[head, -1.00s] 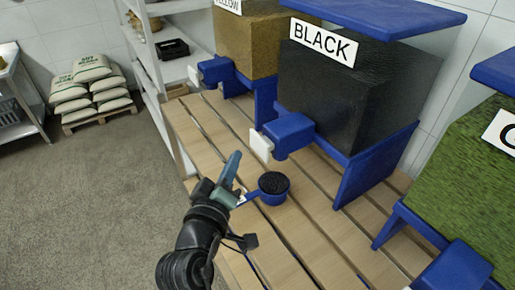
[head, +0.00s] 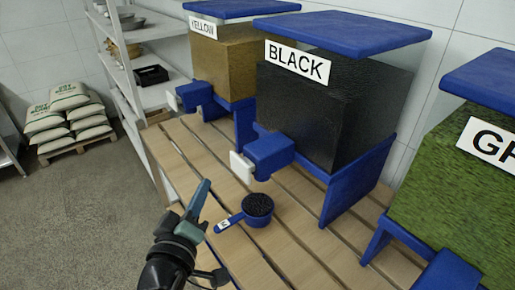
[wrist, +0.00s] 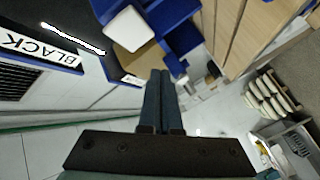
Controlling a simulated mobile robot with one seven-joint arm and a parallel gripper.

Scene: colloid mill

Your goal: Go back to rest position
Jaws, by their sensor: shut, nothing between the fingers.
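My gripper (head: 203,190) is shut and empty in the head view, raised at the front edge of the slatted wooden table (head: 300,218). Its shut fingers (wrist: 160,78) also show in the wrist view, with nothing between them. A blue scoop (head: 257,218) filled with black grains rests on the table, right of my gripper and apart from it. The BLACK dispenser (head: 310,115) stands behind the scoop, and its blue spout with a white tab (head: 242,167) points toward it.
The YELLOW dispenser (head: 240,62) stands at the back and a green-filled one (head: 450,170) at the right. A metal shelf (head: 120,75) stands behind the table. Stacked sacks (head: 70,115) lie on a pallet at the left. The floor (head: 75,215) left of the table is clear.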

